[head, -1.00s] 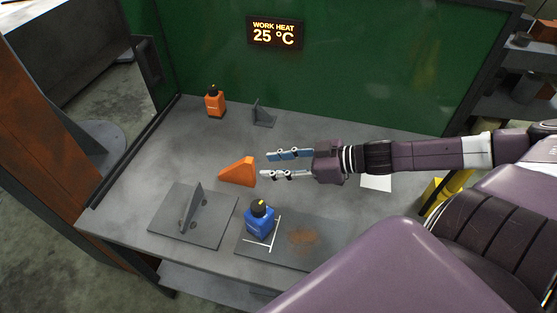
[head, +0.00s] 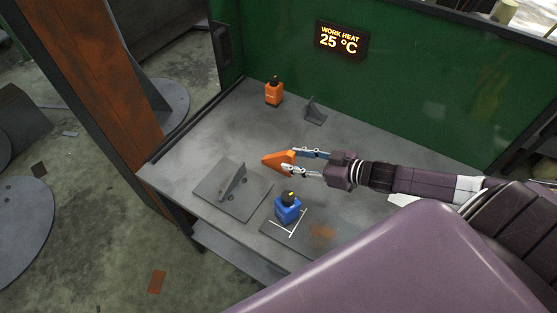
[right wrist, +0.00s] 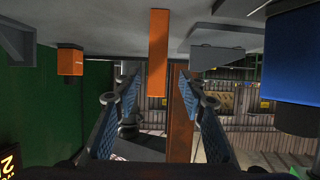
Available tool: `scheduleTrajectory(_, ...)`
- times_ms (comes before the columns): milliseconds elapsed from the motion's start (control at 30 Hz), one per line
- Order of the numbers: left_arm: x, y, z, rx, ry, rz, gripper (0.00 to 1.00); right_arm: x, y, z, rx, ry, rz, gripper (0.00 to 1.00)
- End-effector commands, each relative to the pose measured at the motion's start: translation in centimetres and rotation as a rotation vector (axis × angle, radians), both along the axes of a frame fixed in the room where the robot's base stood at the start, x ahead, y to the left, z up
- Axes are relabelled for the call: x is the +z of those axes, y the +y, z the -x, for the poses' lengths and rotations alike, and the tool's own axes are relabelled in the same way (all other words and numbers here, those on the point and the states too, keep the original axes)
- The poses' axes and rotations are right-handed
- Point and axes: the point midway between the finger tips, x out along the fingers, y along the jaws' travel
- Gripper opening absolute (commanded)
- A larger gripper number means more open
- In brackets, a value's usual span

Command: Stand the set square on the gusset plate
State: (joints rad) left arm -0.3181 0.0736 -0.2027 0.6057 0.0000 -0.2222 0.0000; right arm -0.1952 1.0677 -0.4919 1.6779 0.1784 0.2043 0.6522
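The set square (head: 274,160) is an orange triangular wedge standing on the workbench. In the right wrist view it shows as an upright orange bar (right wrist: 158,50) between the fingers. My right gripper (head: 290,161) is open, its two fingers reaching along either side of the set square's right end. In the wrist view gaps show between the set square and both fingers. The gusset plate (head: 209,189) is a flat grey plate to the left and nearer, with an upright grey gusset (head: 234,183) on it. My left gripper is out of view.
An orange bottle (head: 273,94) and a grey bracket (head: 315,113) stand at the back. The bench between set square and gusset plate is clear.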

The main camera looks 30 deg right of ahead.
Motion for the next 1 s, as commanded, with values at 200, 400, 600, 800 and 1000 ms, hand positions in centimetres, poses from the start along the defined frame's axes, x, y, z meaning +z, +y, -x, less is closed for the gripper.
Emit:
scheduleTrajectory(200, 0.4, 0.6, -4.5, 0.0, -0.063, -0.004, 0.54, -0.4, 0.5, -0.9, 0.0, -0.001, -0.001, 0.38)
scheduleTrajectory(400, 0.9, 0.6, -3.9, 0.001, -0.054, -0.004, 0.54, -0.8, 1.2, -2.5, -0.001, -0.003, -0.001, 0.38)
scheduleTrajectory(600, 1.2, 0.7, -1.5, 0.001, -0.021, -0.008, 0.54, -1.9, 2.2, -4.4, 0.0, 0.0, -0.001, 0.38)
scheduleTrajectory(800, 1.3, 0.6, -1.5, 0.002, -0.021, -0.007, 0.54, -2.4, 2.6, -5.0, 0.001, 0.002, 0.001, 0.38)
scheduleTrajectory(1000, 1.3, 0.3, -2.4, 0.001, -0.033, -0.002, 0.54, -2.4, 2.6, -5.0, 0.001, 0.002, 0.001, 0.37)
